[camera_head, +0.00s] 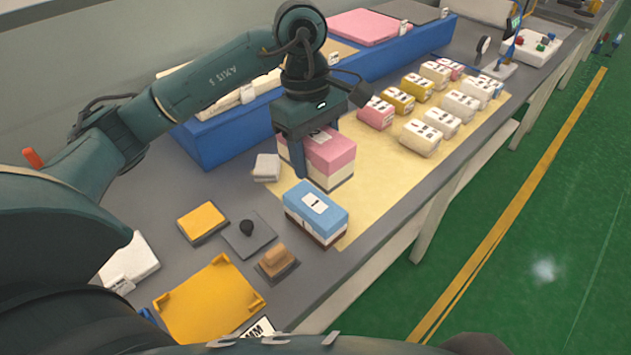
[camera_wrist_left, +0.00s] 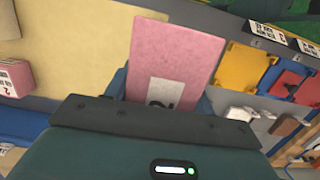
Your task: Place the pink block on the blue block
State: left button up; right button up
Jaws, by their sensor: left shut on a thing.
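The pink block (camera_head: 336,147) has a white label with a number on top. A white layer (camera_head: 332,178) shows directly under it. My left gripper (camera_head: 314,152) comes down from above and is shut on the pink block, a finger on each side. In the left wrist view the pink block (camera_wrist_left: 177,45) sticks out beyond the gripper (camera_wrist_left: 165,88). The blue block (camera_head: 328,196) lies in front of the pink one, apart from it, on top of a white and dark brown stack. I cannot tell whether the pink block is lifted. My right gripper is out of view.
Several white, yellow and pink blocks (camera_head: 420,137) stand on the pale yellow mat (camera_head: 385,165) at right. A long blue rack (camera_head: 225,135) runs behind. Yellow (camera_head: 203,221), grey and brown pieces and a yellow tray (camera_head: 210,300) lie in front. Bare mat lies right of the blue block.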

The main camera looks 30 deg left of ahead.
pick_arm(q)
send_over(318, 206)
jog(key=f, duration=0.4)
jog(key=shift+a+f, duration=0.3)
jog(key=shift+f+p, duration=0.3)
jog(key=shift+f, duration=0.3)
notch_tip(318, 206, down, 3)
jog(key=shift+f, duration=0.1)
jog(key=shift+w, duration=0.1)
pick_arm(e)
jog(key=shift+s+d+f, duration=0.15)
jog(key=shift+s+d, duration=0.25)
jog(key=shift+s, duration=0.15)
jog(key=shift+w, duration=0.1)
pick_arm(q)
jog(key=shift+f, duration=0.25)
jog(key=o, duration=0.6)
jog(key=shift+r, duration=0.1)
jog(key=o, duration=0.4)
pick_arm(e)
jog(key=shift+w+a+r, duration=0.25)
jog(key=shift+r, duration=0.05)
pick_arm(q)
jog(key=shift+r, duration=0.15)
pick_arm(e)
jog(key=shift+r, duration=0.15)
